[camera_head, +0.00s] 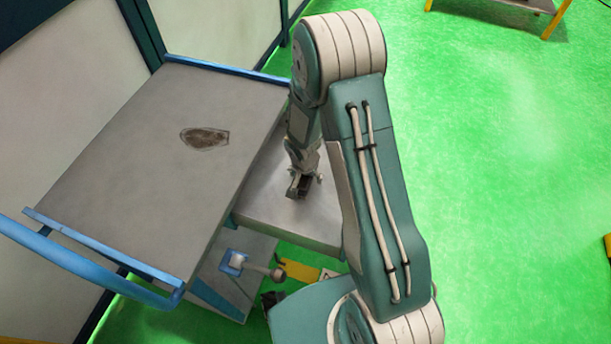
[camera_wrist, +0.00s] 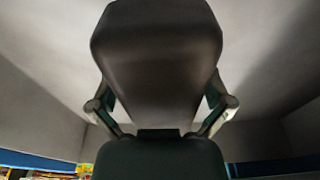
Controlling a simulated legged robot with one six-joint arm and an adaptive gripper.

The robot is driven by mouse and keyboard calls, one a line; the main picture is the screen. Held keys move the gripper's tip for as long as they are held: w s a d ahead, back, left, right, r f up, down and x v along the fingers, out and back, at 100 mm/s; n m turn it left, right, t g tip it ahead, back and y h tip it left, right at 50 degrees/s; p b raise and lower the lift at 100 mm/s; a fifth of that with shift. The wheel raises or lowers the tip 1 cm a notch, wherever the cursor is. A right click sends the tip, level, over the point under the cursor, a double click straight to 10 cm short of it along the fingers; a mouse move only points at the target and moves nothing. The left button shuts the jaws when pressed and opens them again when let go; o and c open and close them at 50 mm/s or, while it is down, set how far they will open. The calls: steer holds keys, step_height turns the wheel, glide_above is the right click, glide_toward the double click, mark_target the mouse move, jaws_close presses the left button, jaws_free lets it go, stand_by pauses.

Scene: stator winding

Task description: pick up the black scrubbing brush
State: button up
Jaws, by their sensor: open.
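My gripper (camera_head: 298,186) points down beside the grey cart, over a lower grey surface (camera_head: 262,205). In the wrist view its two fingers (camera_wrist: 160,104) are spread apart. A large dark block with rounded corners (camera_wrist: 157,55) fills the upper middle of that view, tapering down between the fingers and covering parts of them. I cannot tell whether it is the black scrubbing brush or whether the fingers touch it. In the head view a small dark shape shows at my gripper's tip, too small to identify. No other black brush is clearly visible.
The grey cart top (camera_head: 115,170) has blue rails (camera_head: 100,248) and a flat brown oval patch (camera_head: 205,138). Below stands a blue-and-white item (camera_head: 234,263) beside a rounded brownish piece (camera_head: 277,273). The green floor (camera_head: 490,160) at right is mostly clear.

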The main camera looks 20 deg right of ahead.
steer(key=shift+a, duration=0.2)
steer(key=c, duration=1.1)
steer(key=shift+s+r, duration=0.1)
